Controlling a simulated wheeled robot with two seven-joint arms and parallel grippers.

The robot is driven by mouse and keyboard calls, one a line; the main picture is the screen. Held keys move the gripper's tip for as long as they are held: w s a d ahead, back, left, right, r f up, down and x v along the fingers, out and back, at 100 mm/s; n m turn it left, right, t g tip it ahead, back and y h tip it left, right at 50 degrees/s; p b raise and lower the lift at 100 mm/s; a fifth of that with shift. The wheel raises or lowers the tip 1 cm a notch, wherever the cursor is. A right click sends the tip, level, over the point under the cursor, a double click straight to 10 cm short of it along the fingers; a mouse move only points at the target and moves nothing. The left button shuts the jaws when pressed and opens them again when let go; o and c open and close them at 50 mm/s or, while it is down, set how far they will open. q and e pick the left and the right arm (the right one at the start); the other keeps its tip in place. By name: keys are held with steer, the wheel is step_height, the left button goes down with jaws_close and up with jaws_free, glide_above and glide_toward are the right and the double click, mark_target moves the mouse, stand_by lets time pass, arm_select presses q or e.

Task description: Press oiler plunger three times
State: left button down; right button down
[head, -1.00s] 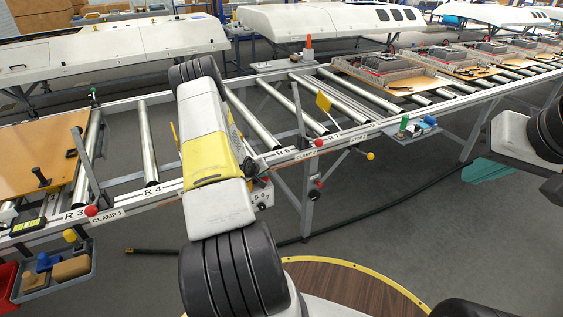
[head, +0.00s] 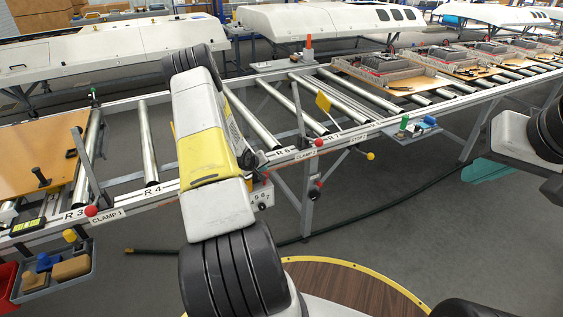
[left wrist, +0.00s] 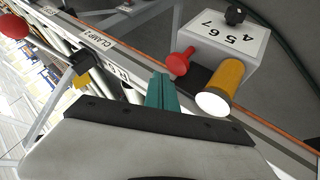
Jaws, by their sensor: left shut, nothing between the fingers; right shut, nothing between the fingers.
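In the left wrist view, an amber cylinder (left wrist: 222,85) with a bright white round end sits at the rail, in front of a pale box. A red mushroom-shaped knob (left wrist: 181,62) on a short stem stands beside it. I cannot tell for certain which of these is the oiler plunger. My left gripper (left wrist: 162,90) shows teal fingers, shut and empty, left of the amber cylinder and apart from it in the picture. In the head view, my own left arm hides the left gripper.
The pale box (left wrist: 226,38) carries the digits 4 5 6 7 and a black knob (left wrist: 236,14). The roller conveyor rail has red clamp balls (head: 91,211). A grey bin (head: 58,277) hangs at the left. A dark hose lies on the floor (head: 390,235).

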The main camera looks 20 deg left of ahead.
arm_select(q)
steer(key=shift+r, duration=2.3)
steer(key=shift+a, duration=0.15)
stand_by(0.7)
steer(key=shift+r, duration=1.9)
steer(key=shift+f, duration=4.4)
steer(key=shift+f, duration=0.15)
steer(key=shift+f, duration=0.3)
steer(key=shift+f, duration=0.15)
